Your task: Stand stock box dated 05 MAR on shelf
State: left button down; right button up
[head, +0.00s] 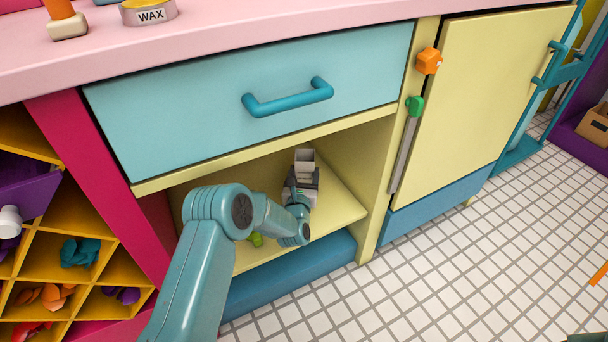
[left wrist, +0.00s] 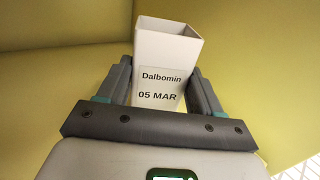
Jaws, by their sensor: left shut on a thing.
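The stock box (left wrist: 165,55) is a white, open-topped box. Its label reads "Dalbomin 05 MAR" in the left wrist view. My left gripper (left wrist: 162,90) is shut on it, with one finger on each side. In the head view the box (head: 304,159) is inside the open yellow compartment under the blue drawer, at the end of my left arm. It looks upright. The shelf (head: 338,205) is the yellow floor of that compartment. My gripper (head: 301,180) hides the box's lower part, so I cannot tell whether it touches the shelf.
A small green object (head: 256,239) lies on the shelf beside my arm, partly hidden. The blue drawer (head: 250,100) with its handle (head: 288,98) is closed above the compartment. A yellow door (head: 490,95) stands to the right. A yellow lattice rack (head: 75,235) is at left.

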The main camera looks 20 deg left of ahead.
pick_arm(q)
jog(key=shift+f, duration=1.2)
jog(key=shift+c, duration=0.5)
grip_release()
jog(key=shift+s, duration=0.1)
jog(key=shift+p+v, duration=0.55)
jog(key=shift+v, duration=0.5)
jog(key=shift+p+v, duration=0.7)
jog(key=shift+v, duration=1.75)
jog(key=s+d+p, duration=0.1)
jog(key=s+d, duration=0.5)
jog(key=d, duration=0.2)
